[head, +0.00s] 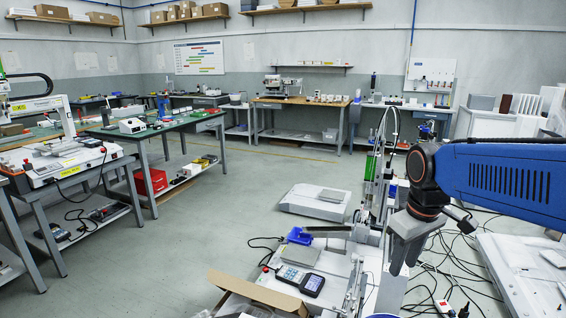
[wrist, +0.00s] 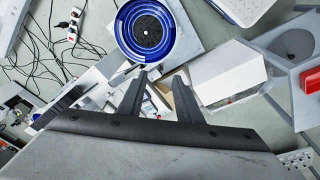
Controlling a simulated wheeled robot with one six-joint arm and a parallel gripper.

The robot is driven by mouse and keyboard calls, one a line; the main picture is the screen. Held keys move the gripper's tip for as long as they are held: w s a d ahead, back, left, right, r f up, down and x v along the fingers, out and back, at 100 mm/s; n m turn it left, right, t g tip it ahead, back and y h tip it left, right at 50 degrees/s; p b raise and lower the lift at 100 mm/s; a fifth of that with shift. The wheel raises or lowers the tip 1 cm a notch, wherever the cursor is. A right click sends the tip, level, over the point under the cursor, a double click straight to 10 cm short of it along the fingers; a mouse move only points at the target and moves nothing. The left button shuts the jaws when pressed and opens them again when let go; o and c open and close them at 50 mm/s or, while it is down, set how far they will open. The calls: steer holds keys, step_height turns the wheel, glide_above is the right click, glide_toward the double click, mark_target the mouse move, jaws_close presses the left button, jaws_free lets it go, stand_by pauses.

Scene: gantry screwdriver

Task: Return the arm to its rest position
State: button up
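My arm (head: 500,175), blue with dark joints, reaches in from the right side of the head view. My gripper (head: 402,266) hangs from its end, pointing down, in front of the gantry machine. In the wrist view my gripper (wrist: 160,78) shows two dark fingers set apart, with nothing visible held between them. The gantry screwdriver machine (head: 369,190), with a green cylinder and upright rails, stands just left of my gripper in the head view; my gripper and wrist hide part of it.
A control panel with keypad and screen (head: 302,280) and an open cardboard box (head: 258,290) are at the front. A blue round feeder bowl (wrist: 150,30) lies ahead in the wrist view. Cables (wrist: 45,50) sprawl across the floor. The floor at left centre (head: 200,240) is clear.

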steer(key=s+d+f+m+t, duration=0.1)
steer(key=s+f+m+t, duration=0.2)
steer(key=s, duration=1.1)
steer(key=shift+f+m, duration=0.9)
steer(key=shift+m, duration=0.1)
